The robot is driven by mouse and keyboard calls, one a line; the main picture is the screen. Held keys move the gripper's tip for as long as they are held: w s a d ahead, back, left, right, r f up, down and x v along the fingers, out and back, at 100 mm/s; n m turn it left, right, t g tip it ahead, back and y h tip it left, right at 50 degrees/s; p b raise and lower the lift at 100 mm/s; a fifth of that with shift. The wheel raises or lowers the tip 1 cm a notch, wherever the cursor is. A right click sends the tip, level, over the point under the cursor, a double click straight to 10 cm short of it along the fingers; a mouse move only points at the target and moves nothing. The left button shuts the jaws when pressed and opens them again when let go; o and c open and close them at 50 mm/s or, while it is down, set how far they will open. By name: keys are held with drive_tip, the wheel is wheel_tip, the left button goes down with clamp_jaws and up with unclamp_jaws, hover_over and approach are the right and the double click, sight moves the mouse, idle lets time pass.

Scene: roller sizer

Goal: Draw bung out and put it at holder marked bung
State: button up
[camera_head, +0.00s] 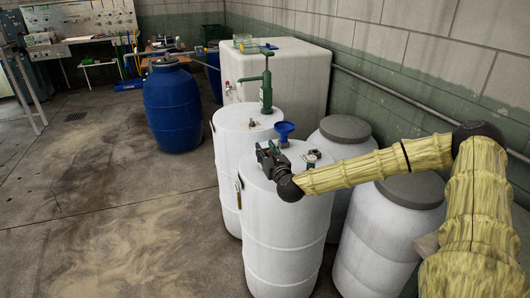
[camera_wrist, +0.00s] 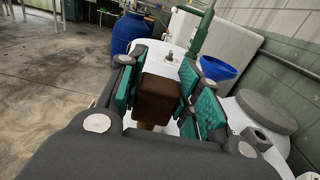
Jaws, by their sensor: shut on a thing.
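My gripper (camera_head: 268,158) is over the top of the near white drum (camera_head: 285,240). In the wrist view my gripper (camera_wrist: 160,100) has its teal pads on either side of a brown block-like bung (camera_wrist: 160,88) and is shut on it. The bung's lower end is partly hidden by my gripper, so I cannot tell whether it still sits in the drum's hole. In the head view the bung is hidden. A small dark fitting (camera_head: 312,157) stands on the drum top to the right of my gripper. I cannot read any holder marking.
A blue funnel (camera_head: 284,130) and a green hand pump (camera_head: 266,90) stand behind my gripper. A second white drum (camera_head: 228,150) is behind the near one. Grey-lidded drums (camera_head: 385,245) stand at the right by the wall. Open floor (camera_head: 120,240) lies at the left.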

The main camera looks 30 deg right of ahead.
drive_tip(key=s+a+b, duration=0.1)
drive_tip(key=s+a, duration=0.1)
drive_tip(key=s, duration=0.3)
drive_tip(key=s+a+r+b, duration=0.1)
drive_tip(key=s+a, duration=0.2)
drive_tip(key=s, duration=0.2)
drive_tip(key=shift+a, duration=0.25)
drive_tip(key=shift+s, duration=0.1)
